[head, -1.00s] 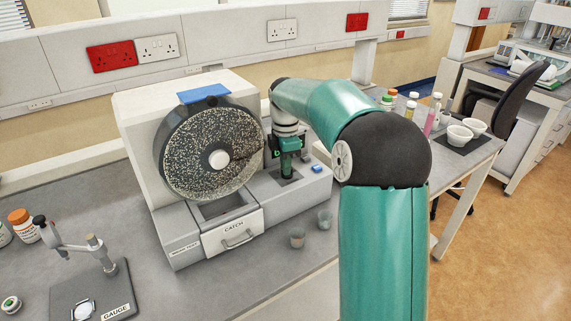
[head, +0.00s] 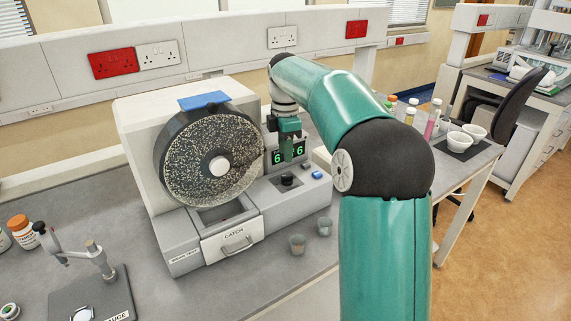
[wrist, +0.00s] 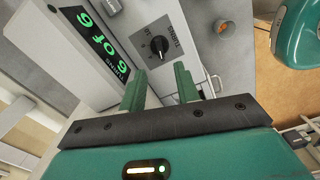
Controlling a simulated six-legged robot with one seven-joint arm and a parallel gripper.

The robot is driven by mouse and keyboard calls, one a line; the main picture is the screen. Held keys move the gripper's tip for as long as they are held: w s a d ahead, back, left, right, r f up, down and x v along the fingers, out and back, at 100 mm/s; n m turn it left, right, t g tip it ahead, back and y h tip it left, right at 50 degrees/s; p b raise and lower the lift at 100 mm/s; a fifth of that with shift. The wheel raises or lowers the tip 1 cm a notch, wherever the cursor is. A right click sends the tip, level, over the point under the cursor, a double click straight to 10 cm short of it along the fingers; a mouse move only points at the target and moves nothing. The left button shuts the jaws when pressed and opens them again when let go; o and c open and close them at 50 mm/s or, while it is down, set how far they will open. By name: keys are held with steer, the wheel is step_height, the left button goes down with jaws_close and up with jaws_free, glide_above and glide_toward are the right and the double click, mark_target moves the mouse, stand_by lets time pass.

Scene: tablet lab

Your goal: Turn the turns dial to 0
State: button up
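The turns dial, a black knob (head: 288,180), sits on the grey panel at the right of the drum machine. In the wrist view the dial (wrist: 159,46) shows with a white pointer mark and the word TURNS beside it; the exact setting is too small to read. A green-lit display (wrist: 102,47) reads 6 of 6. My gripper (head: 290,155) hovers above the dial, apart from it. In the wrist view my gripper (wrist: 160,72) has its two green fingers spread, with nothing between them.
The speckled drum (head: 212,160) stands just left of the dial, above the CATCH drawer (head: 232,240). A blue button (head: 317,174) is right of the dial. The gauge stand (head: 92,285) is at lower left.

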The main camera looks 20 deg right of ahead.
step_height(320, 180, up, 7)
steer(key=shift+f, duration=0.2)
stand_by(0.5)
